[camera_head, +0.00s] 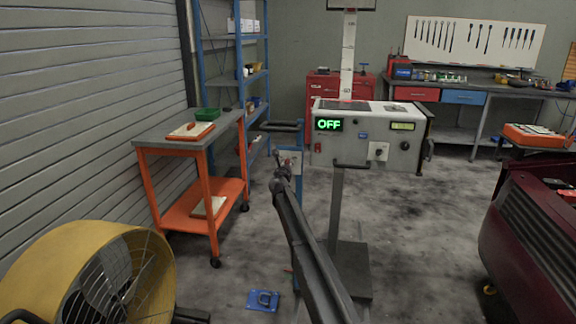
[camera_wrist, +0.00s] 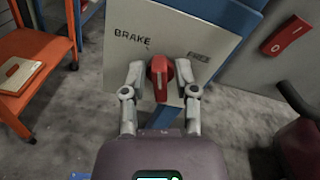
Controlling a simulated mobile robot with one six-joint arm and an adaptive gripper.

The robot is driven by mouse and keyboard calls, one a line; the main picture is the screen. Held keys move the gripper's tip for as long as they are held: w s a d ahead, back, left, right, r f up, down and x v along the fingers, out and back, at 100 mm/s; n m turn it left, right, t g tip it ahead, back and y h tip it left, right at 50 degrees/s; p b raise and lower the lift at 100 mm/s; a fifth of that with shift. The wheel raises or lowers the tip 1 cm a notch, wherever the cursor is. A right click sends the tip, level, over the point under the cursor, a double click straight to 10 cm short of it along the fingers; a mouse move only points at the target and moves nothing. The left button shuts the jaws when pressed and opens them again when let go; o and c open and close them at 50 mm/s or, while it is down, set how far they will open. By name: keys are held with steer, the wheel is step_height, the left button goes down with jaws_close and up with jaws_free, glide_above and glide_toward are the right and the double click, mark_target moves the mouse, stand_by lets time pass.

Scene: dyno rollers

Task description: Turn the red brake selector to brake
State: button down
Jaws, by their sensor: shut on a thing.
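The red brake selector (camera_wrist: 159,84) stands out from a pale plate (camera_wrist: 120,60) in the wrist view. The word BRAKE is printed at its upper left, and a smaller label that seems to read FREE is at its upper right. The selector's handle looks about upright in the picture, between the two labels. My gripper (camera_wrist: 160,70) is shut on the selector, one finger on each side. In the head view the gripper is at the plate (camera_head: 292,158) on a blue stand; the selector itself is hidden or too small to make out there.
A grey console (camera_head: 360,150) with a green OFF display stands right of the plate. An orange cart (camera_head: 203,195) is to the left, a yellow fan (camera_head: 110,265) at the front left, a dark red car (camera_head: 535,240) at the right. A blue floor piece (camera_head: 263,300) lies below.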

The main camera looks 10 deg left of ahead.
steer(key=n, duration=0.4)
steer(key=shift+a+n, duration=0.15)
steer(key=shift+n, duration=0.15)
stand_by(0.4)
steer(key=c, duration=0.7)
jaws_free()
steer(key=shift+f, duration=0.1)
steer(key=s, duration=1.2)
steer(key=shift+a, duration=0.2)
